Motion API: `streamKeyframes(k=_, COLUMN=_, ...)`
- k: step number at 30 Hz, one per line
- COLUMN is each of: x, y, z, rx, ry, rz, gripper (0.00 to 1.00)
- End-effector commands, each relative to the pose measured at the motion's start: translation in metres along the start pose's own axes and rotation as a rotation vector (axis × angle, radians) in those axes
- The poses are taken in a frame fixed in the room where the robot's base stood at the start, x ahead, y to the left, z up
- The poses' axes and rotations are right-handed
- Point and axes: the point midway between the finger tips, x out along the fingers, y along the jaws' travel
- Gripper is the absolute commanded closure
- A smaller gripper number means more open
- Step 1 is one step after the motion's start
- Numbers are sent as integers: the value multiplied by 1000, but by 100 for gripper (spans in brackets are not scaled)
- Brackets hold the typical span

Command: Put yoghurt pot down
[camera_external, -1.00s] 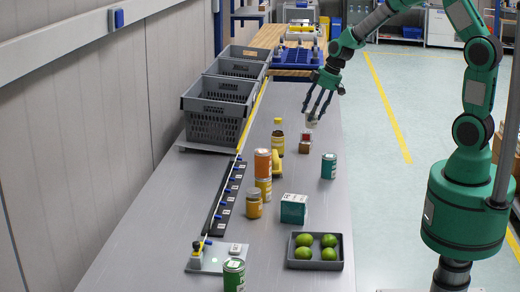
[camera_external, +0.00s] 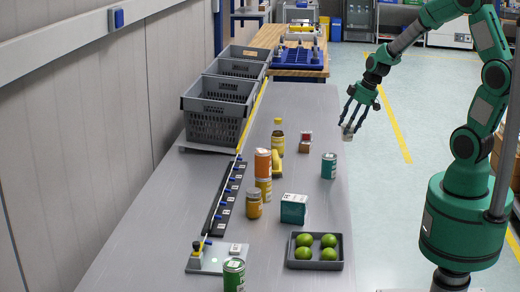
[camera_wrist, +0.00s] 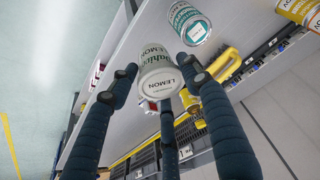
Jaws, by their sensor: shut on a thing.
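The yoghurt pot (camera_wrist: 158,78) is white and grey with "LEMON" lettering in the wrist view. My gripper (camera_wrist: 160,88) is shut on it, with dark fingers around its sides. In the external view my gripper (camera_external: 352,122) hangs fingers down with the small pale pot (camera_external: 347,131) at its fingertips. The pot appears held in the air near the right edge of the grey table (camera_external: 200,245). Whether it is over the tabletop or just past the edge is hard to tell.
A teal box (camera_external: 293,209) and a tray of limes (camera_external: 343,255) are closer. Grey crates (camera_external: 214,125) stand at the back left.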

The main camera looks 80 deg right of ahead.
Motion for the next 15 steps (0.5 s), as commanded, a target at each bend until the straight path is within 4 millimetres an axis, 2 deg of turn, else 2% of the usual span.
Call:
streamKeyframes(k=9, x=54, y=-2, z=22, rx=1, ry=-4, rz=-2, gripper=83)
streamKeyframes(k=15, x=77, y=-3, z=31, rx=1, ry=-4, rz=-3, gripper=83)
